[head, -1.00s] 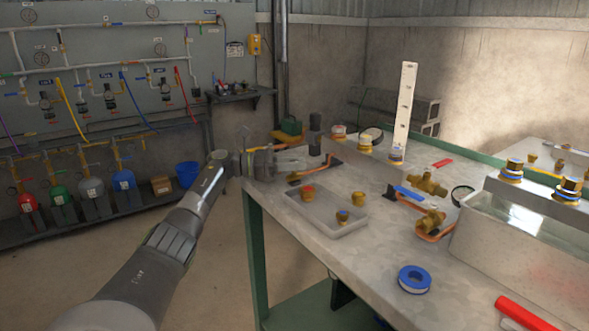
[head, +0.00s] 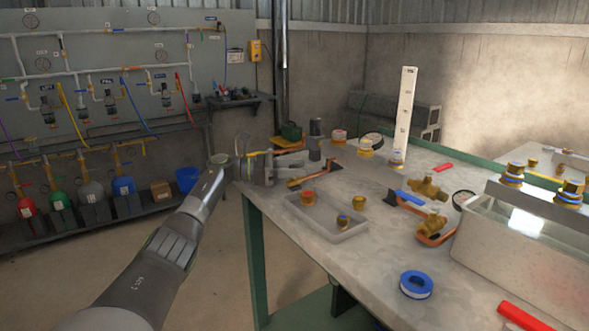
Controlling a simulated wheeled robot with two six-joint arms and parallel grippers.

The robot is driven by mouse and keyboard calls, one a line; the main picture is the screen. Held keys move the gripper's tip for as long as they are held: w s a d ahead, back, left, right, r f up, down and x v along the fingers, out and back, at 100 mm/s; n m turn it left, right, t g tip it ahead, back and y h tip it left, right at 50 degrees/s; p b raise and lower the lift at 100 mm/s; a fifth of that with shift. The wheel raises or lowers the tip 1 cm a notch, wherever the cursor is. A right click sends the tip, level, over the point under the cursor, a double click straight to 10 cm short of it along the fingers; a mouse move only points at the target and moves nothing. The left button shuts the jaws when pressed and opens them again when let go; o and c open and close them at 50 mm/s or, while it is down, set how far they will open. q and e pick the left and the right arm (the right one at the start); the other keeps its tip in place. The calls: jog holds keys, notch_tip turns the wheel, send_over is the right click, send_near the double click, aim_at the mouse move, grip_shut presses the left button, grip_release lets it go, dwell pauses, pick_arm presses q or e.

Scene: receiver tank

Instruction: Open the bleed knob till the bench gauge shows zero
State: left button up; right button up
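My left gripper (head: 306,156) is over the far left corner of the bench (head: 380,215). Its two grey fingers show with a gap between them, and I see nothing held. A dark upright cylinder (head: 316,130) stands at or just behind the fingertips; I cannot tell if they touch it. I cannot pick out the bleed knob with certainty. My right gripper is not in view.
A shallow grey tray (head: 330,232) holds brass fittings. A tall white strip (head: 405,110) stands behind. Brass valves (head: 428,188), a blue tape roll (head: 415,284) and a water tank (head: 500,250) are to the right. A wall panel with gauges (head: 110,70) is at the left.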

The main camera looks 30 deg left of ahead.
aim_at(294, 166)
pick_arm(q)
jog(key=shift+r, duration=0.1)
notch_tip(294, 166, up, 9)
jog(key=shift+p, duration=0.4)
jog(key=shift+r, duration=0.45)
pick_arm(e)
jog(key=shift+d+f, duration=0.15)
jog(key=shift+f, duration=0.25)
